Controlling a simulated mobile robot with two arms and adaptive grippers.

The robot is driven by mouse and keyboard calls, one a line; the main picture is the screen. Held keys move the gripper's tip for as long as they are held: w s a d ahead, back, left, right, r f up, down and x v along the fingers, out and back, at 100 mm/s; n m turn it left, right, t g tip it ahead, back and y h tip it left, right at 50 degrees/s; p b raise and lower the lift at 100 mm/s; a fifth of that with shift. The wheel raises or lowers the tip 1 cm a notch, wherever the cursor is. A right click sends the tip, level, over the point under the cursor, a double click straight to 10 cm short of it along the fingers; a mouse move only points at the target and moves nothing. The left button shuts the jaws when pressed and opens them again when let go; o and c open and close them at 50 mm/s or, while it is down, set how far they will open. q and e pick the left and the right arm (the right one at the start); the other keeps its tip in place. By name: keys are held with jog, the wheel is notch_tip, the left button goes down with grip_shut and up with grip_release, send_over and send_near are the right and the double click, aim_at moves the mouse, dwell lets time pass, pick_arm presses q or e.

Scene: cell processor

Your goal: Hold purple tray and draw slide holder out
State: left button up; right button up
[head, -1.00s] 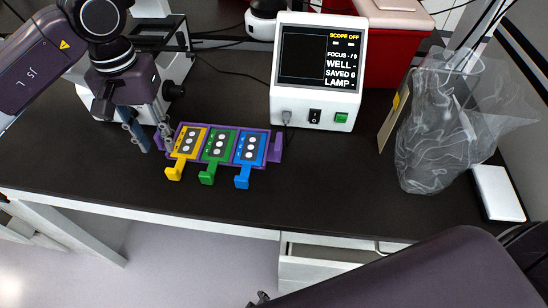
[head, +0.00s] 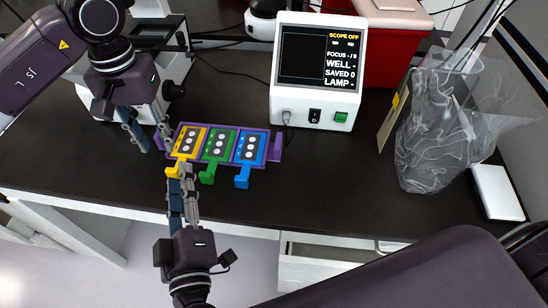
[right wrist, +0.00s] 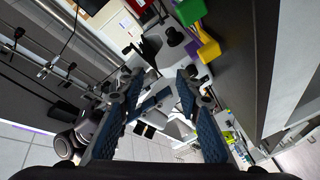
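The purple tray (head: 276,148) lies on the black bench and holds a yellow slide holder (head: 188,143), a green slide holder (head: 217,146) and a blue slide holder (head: 249,148). Their tabs stick out toward the front. My left gripper (head: 159,150) is open at the tray's left end, with one finger beside the tray's left edge; contact is unclear. My right gripper (head: 180,172) is at the yellow tab in the head view and partly covers it. In the right wrist view its fingers (right wrist: 162,78) are wide apart with nothing between them; the yellow tab (right wrist: 209,52) is beyond the right finger.
A white control box with a screen (head: 316,75) stands behind the tray. A clear plastic bag (head: 435,140) is at the right. A microscope stands at the back left. The bench right of the tray is clear; its front edge (head: 240,231) lies below.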

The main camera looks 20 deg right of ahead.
aim_at(277, 146)
jog(key=d+m+h, duration=0.1)
jog(key=d+m, duration=0.1)
jog(key=d, duration=0.1)
jog(key=w+d+f+m+g+h, duration=0.1)
jog(key=d+m, duration=0.1)
jog(key=d, duration=0.1)
jog(key=w+d+f+m+g+h, duration=0.1)
jog(key=d+m, duration=0.2)
jog(key=d, duration=0.1)
jog(key=shift+w+d, duration=0.1)
jog(key=shift+w, duration=0.05)
jog(key=d+m+g, duration=0.1)
jog(key=d+m, duration=0.1)
jog(key=d, duration=0.1)
jog(key=d+f+m+g+h, duration=0.1)
jog(key=d+m, duration=0.2)
jog(key=d+m+h, duration=0.1)
jog(key=d+m, duration=0.1)
jog(key=d, duration=0.1)
jog(key=shift+d+f+g, duration=0.2)
jog(key=shift+f+g, duration=0.15)
jog(key=shift+g, duration=0.05)
jog(key=shift+w+d+f+m, duration=0.15)
jog(key=shift+d+m, duration=0.1)
jog(key=shift+m, duration=0.15)
jog(key=x, duration=0.7)
jog(key=shift+w+d, duration=0.15)
jog(key=shift+d, duration=0.05)
grip_shut()
